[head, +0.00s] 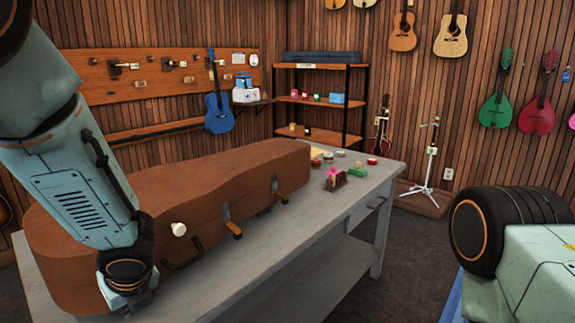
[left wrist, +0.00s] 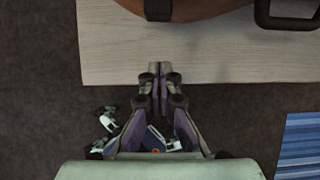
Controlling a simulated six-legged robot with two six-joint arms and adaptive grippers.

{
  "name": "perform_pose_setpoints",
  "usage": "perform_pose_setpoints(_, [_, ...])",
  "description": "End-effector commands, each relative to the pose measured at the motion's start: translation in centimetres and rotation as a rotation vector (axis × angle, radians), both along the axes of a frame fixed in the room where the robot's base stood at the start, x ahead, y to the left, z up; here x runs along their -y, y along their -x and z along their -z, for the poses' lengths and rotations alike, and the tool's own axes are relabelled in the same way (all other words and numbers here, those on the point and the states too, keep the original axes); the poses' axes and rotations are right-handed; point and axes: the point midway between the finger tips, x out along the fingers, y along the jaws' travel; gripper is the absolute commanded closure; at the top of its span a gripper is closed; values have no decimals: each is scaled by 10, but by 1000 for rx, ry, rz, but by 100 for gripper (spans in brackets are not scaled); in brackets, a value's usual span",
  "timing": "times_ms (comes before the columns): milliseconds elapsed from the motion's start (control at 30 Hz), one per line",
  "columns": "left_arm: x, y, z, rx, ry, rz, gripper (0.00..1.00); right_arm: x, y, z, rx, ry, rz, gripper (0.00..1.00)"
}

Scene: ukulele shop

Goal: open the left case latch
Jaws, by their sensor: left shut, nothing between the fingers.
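A brown instrument case (head: 165,185) lies shut on the grey table. Two latches with orange levers show on its front side, a nearer latch (head: 232,222) and a farther latch (head: 279,192). A dark handle (head: 183,255) and a white knob (head: 179,229) are to their left. My left arm hides the case's left front, so I cannot tell whether another latch is there. In the left wrist view, my left gripper (left wrist: 157,72) is shut and empty over the table's edge, apart from the case (left wrist: 215,8). A dark fitting (left wrist: 158,9) shows ahead. My right gripper is out of view.
Small items, including a pink one (head: 333,174), stand on the table (head: 345,205) beyond the case. The table's front strip is clear. A shelf (head: 322,100), a white stand (head: 427,160) and wall instruments are farther back. A blue striped mat (left wrist: 300,147) lies on the floor.

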Motion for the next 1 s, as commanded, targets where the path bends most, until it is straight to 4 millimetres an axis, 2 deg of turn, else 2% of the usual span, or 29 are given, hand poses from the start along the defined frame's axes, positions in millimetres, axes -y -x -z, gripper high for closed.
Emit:
perform_pose_setpoints(500, [0,0,4,0,0,0,100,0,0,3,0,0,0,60])
perform_pose_setpoints(1000, [14,12,-26,0,-1,1,100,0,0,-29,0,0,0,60])
